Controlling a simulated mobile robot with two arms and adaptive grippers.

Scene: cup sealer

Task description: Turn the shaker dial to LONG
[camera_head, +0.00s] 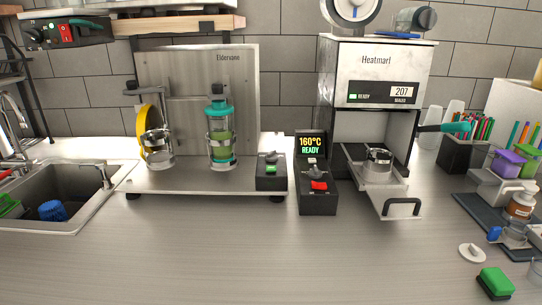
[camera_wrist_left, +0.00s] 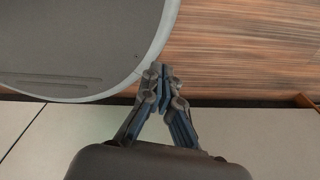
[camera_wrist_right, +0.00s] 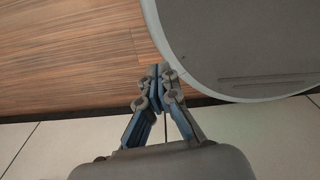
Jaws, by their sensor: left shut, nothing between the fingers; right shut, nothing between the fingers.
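The shaker (camera_head: 196,112) stands left of centre in the head view, with a steel back plate and base. A clear cup with a teal lid (camera_head: 220,135) and green contents stands in its right-hand holder. A small black control box (camera_head: 271,184) sits at the base's right end, with a small dark dial (camera_head: 271,156) on top and a green light below. The dial's marks are too small to read. Neither gripper shows in the head view. My left gripper (camera_wrist_left: 165,72) and right gripper (camera_wrist_right: 156,73) are shut and empty, over the floor and away from the shaker.
A second black control box (camera_head: 318,200) with a "160°C READY" display, knob and red switch stands just right of the shaker. The sealer (camera_head: 376,65) has its drawer (camera_head: 397,203) pulled out. A sink (camera_head: 60,190) lies left.

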